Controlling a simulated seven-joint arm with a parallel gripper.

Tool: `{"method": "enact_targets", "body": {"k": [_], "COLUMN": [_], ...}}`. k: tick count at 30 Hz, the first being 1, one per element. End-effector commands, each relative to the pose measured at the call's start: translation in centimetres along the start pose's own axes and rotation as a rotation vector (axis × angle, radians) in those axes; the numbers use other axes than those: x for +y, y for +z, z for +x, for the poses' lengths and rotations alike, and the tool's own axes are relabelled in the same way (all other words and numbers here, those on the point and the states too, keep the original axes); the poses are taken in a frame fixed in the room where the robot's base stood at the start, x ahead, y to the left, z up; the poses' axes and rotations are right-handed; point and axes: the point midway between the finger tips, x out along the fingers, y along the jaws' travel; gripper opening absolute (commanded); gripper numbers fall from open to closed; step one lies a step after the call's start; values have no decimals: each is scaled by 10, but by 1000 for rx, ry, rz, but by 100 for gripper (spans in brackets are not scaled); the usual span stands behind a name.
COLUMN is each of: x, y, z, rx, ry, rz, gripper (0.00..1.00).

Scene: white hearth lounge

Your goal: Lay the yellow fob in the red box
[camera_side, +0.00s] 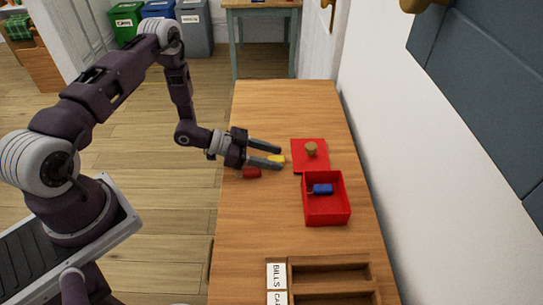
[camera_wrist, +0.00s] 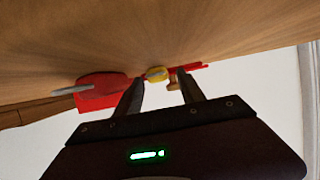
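The yellow fob (camera_side: 276,158) lies on the wooden table near the tips of my gripper (camera_side: 274,156). In the wrist view the yellow fob (camera_wrist: 156,73) shows just beyond the gap between the two fingers (camera_wrist: 160,84). My gripper is open and low over the table; whether a finger touches the fob I cannot tell. The open red box (camera_side: 334,219) stands to the right and nearer the side camera, with a blue fob (camera_side: 322,189) inside.
A red lid (camera_side: 301,164) with a wooden knob (camera_side: 311,148) lies flat behind the box. A red fob (camera_side: 251,173) lies beside my gripper. A wooden tray (camera_side: 330,264) with labels stands at the near end. The white wall runs along the right.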

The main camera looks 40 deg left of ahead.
Motion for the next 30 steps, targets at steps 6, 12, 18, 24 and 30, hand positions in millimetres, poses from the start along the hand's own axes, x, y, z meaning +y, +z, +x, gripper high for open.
{"method": "enact_targets", "body": {"k": [6, 12, 18, 24, 30], "x": [-1, -2, -1, 0, -24], "y": [-4, -3, -3, -3, -17], "z": [-3, -52, -101, -121, -120], "rx": [0, -1, -1, 0, -104], "ry": [-1, -5, -4, 0, -61], "rz": [1, -2, -1, 0, 62], "gripper": [46, 46, 46, 46, 46]}}
